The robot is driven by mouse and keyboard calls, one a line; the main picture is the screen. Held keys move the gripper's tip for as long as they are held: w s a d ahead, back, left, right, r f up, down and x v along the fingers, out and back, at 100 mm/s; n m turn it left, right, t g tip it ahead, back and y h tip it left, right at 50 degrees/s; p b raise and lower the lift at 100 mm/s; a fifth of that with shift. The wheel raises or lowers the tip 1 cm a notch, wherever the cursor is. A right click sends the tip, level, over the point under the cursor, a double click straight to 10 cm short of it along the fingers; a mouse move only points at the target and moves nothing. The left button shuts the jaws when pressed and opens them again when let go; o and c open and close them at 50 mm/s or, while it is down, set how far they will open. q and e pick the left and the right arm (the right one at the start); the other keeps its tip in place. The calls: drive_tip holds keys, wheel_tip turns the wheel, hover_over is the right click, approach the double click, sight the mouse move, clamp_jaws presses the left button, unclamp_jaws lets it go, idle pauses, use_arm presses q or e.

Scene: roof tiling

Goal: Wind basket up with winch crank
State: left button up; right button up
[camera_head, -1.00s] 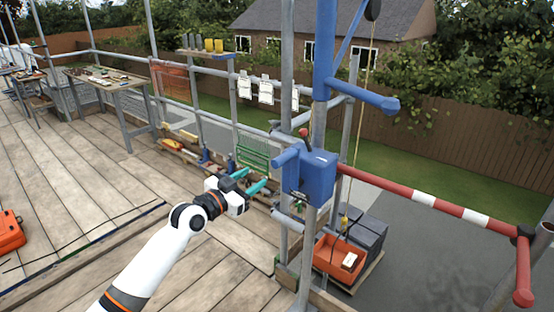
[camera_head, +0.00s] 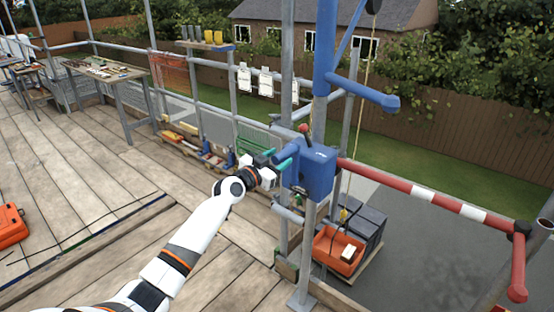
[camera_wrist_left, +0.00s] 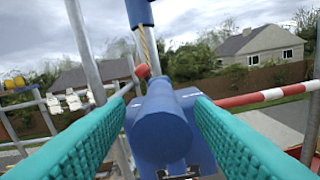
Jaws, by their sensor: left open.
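The blue winch (camera_head: 316,174) is fixed to the scaffold post, with a round blue handle grip (camera_head: 287,152) sticking out toward the left. My left gripper (camera_head: 276,161) is open, its teal fingers close to that grip. In the left wrist view the round blue grip (camera_wrist_left: 163,135) lies end-on between the two spread fingers, with gaps beside it. A red knob (camera_wrist_left: 143,71) is just behind it. The orange basket (camera_head: 338,252) is low beside the scaffold, below the winch, near the rope (camera_head: 360,120). My right gripper is out of view.
A red-and-white guard bar (camera_head: 430,194) runs right from the winch post. Upright scaffold posts (camera_head: 287,70) stand close to my left gripper. Dark grey blocks (camera_head: 367,222) sit behind the basket. The plank deck (camera_head: 100,190) is mostly clear.

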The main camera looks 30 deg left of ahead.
use_arm(q)
clamp_jaws()
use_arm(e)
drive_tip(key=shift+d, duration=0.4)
use_arm(q)
drive_tip(key=shift+d+f+m, duration=0.1)
drive_tip(key=shift+d+m, duration=0.2)
drive_tip(key=shift+d, duration=0.05)
